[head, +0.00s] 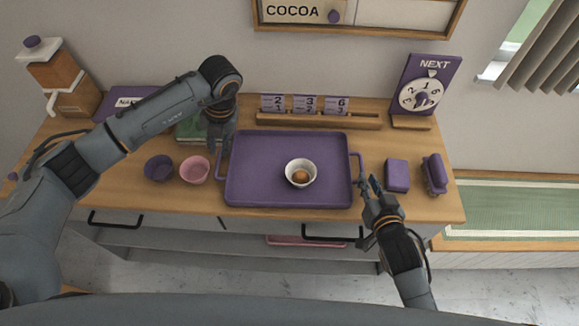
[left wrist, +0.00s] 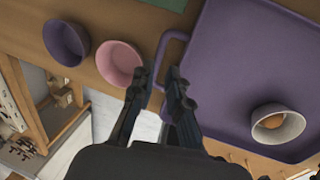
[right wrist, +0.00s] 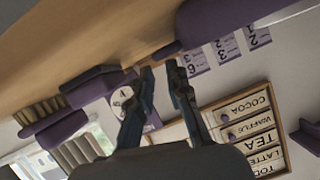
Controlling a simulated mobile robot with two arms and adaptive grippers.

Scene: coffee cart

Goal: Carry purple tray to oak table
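The purple tray (head: 250,190) lies flat on the wooden counter (head: 440,200), with a loop handle at each short side. A white bowl (head: 300,183) with something round and brown inside stands on it. My left gripper (head: 218,148) is open at the tray's left handle; in the left wrist view that handle (left wrist: 172,42) lies just beyond the parted fingertips (left wrist: 164,78). My right gripper (head: 369,184) is open beside the tray's right handle (head: 358,167); a purple piece, probably that handle, shows just past its fingertips (right wrist: 162,68). I cannot identify the oak table.
A purple bowl (head: 158,168) and a pink bowl (head: 194,170) stand left of the tray. A number rack (head: 318,121) stands behind it. A purple box (head: 397,175), another purple object (head: 434,174) and a dial sign (head: 425,85) are at right. A dispenser (head: 55,75) stands back left.

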